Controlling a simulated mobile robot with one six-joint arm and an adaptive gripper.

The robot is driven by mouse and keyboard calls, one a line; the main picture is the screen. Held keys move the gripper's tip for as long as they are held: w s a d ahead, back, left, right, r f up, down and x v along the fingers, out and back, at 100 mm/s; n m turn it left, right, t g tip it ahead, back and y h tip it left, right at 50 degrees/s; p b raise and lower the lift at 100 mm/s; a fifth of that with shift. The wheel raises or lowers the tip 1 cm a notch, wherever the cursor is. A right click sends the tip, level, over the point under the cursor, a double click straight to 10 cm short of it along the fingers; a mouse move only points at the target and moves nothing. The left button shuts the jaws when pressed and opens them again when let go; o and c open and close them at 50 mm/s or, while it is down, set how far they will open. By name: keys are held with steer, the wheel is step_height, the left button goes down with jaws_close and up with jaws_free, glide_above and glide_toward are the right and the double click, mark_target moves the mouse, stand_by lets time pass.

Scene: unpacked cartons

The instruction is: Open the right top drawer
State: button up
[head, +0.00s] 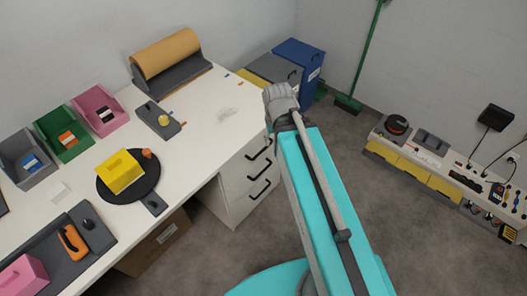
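The white drawer unit (236,200) stands under the right end of the white desk. Its fronts face right, and several black bar handles are stacked on them. The right top drawer (241,164) is the uppermost front, just under the desktop, with a black handle (259,150). It looks shut and flush with the fronts below. My turquoise arm rises past the right side of the unit and hides its far edge. The arm's grey joint is beside the desk's right corner. My gripper's fingers cannot be made out.
The desk (205,108) holds a brown paper roll (167,52), coloured bins, a yellow box (119,171) on a black disc and an orange-handled tool. A low bench (425,158) lies right; grey floor between is clear.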

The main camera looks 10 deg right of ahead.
step_height(320, 180, down, 9)
steer(key=w+m+y+b, duration=0.1)
steer(key=w+y+b, duration=0.15)
steer(key=b, duration=0.65)
steer(key=m+t+y+b, duration=0.7)
steer(key=y+b, duration=0.4)
steer(key=b, duration=1.9)
glide_toward(262, 150)
steer(key=s+d+n, duration=0.1)
steer(key=s+d, duration=0.2)
steer(key=shift+w+f+t, duration=0.25)
steer(key=shift+t, duration=0.35)
steer(key=shift+b+x, duration=1.25)
steer(key=shift+x, duration=5.65)
steer(key=shift+c, duration=0.3)
steer(key=shift+s, duration=0.1)
jaws_close()
